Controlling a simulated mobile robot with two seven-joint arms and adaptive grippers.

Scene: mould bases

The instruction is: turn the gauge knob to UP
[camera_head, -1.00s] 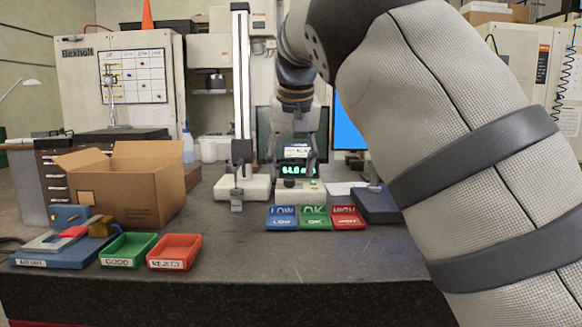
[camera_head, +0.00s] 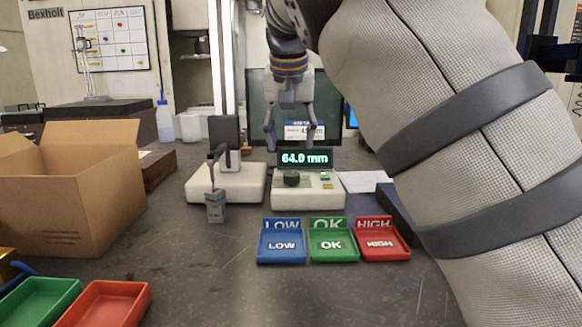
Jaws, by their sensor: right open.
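The gauge readout box (camera_head: 308,192) is white and stands on the bench, with a green "64.0 mm" on its display (camera_head: 305,158). The dark round gauge knob (camera_head: 291,179) is on its front top, left of small green and yellow buttons. I cannot read its setting or any UP mark. My right gripper (camera_head: 291,138) hangs fingers down, open and empty, appearing above the knob in the picture. Its fingers are apart from the knob, one each side of a small blue-and-white label (camera_head: 304,131). My left gripper is not in view.
A gauge stand (camera_head: 226,180) is left of the box, with a small grey block (camera_head: 215,206) before it. Blue LOW (camera_head: 282,260), green OK (camera_head: 333,259) and red HIGH (camera_head: 384,258) trays lie in front. A cardboard box (camera_head: 75,205) stands left. My right arm covers the right side.

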